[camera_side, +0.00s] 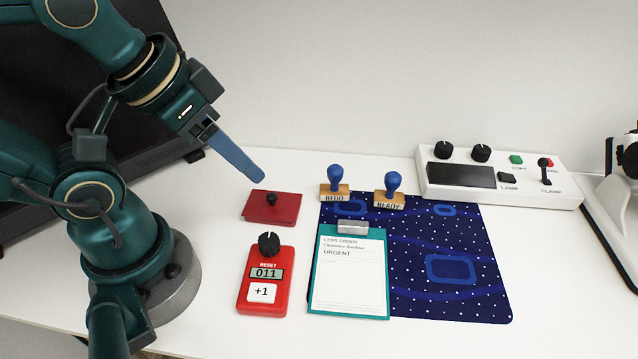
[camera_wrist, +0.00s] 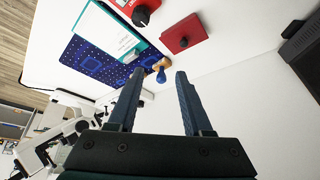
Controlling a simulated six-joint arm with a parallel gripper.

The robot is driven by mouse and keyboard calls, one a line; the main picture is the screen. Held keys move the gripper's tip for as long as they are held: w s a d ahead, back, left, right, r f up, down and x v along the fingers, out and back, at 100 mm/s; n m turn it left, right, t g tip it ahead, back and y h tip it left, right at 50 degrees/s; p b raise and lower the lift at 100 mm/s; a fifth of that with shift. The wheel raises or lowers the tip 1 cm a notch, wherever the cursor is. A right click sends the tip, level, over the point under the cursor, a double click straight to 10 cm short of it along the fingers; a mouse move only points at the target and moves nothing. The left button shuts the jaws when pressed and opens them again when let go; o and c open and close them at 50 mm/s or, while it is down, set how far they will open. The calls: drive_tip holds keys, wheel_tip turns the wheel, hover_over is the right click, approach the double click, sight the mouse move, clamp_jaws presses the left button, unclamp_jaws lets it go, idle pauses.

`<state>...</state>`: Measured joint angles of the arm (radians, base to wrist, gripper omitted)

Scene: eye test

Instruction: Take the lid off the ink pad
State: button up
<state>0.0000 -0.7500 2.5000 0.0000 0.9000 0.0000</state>
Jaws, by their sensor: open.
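The ink pad is a flat red box, and its red lid (camera_side: 270,208) with a small black knob (camera_side: 272,199) is on it. It sits on the white table, left of the stamps. In the wrist view the red lid (camera_wrist: 184,34) shows at the top, beyond the fingers. My gripper (camera_side: 258,176) is above and slightly left of the pad in the side view, apart from it. In the wrist view my gripper (camera_wrist: 160,75) shows two blue fingers spread apart with nothing held between them.
A red counter (camera_side: 264,281) and a clipboard (camera_side: 349,275) lie in front of the pad. Two blue-handled stamps (camera_side: 336,183) (camera_side: 390,191) stand on a dark blue mat (camera_side: 450,250). A control box (camera_side: 495,178) is at the back right. White table (camera_side: 215,225) is bare left of the pad.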

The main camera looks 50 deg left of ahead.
drive_tip(key=shift+o, duration=0.3)
drive_tip(key=o, duration=0.7)
drive_tip(key=shift+o, duration=0.2)
drive_tip(key=m+g, duration=0.5)
drive_tip(key=m, duration=0.6)
hover_over(271, 194)
drive_tip(key=f, duration=0.8)
drive_tip(key=shift+w+d, duration=0.15)
drive_tip(key=shift+d, duration=0.05)
drive_tip(key=shift+s+a+f+g, duration=0.1)
drive_tip(key=shift+s+f+g, duration=0.15)
drive_tip(key=shift+f, duration=0.4)
drive_tip(key=shift+w+f, duration=0.1)
drive_tip(key=shift+f, duration=2.15)
